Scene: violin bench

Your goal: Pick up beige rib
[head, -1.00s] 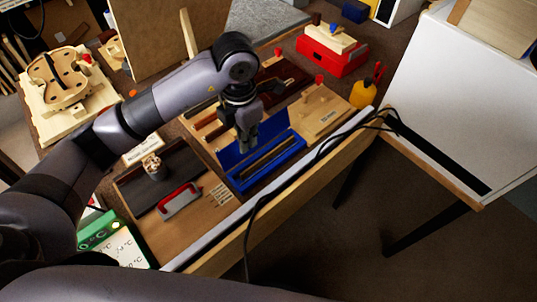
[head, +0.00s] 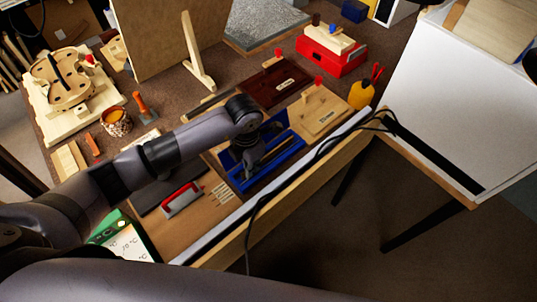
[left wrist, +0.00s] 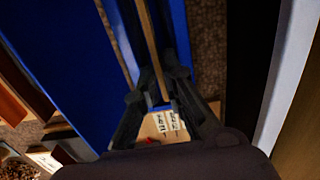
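The beige rib (left wrist: 148,38) is a long thin strip in the left wrist view. It runs from the top edge down between the fingers of my left gripper (left wrist: 159,78). In the head view, my left gripper (head: 255,160) points down at the open blue case (head: 239,181), and the arm hides much of its inside. The fingers converge close to both sides of the rib. I cannot tell whether they press on it. The blue case (left wrist: 62,45) also fills the left of the wrist view. My right gripper is not in view.
A red-handled tool (head: 181,200) and pale sticks (head: 220,192) lie left of the case. A wooden block (head: 318,112) and a yellow container (head: 361,94) stand to its right. A black cable (head: 330,148) runs along the bench's front edge.

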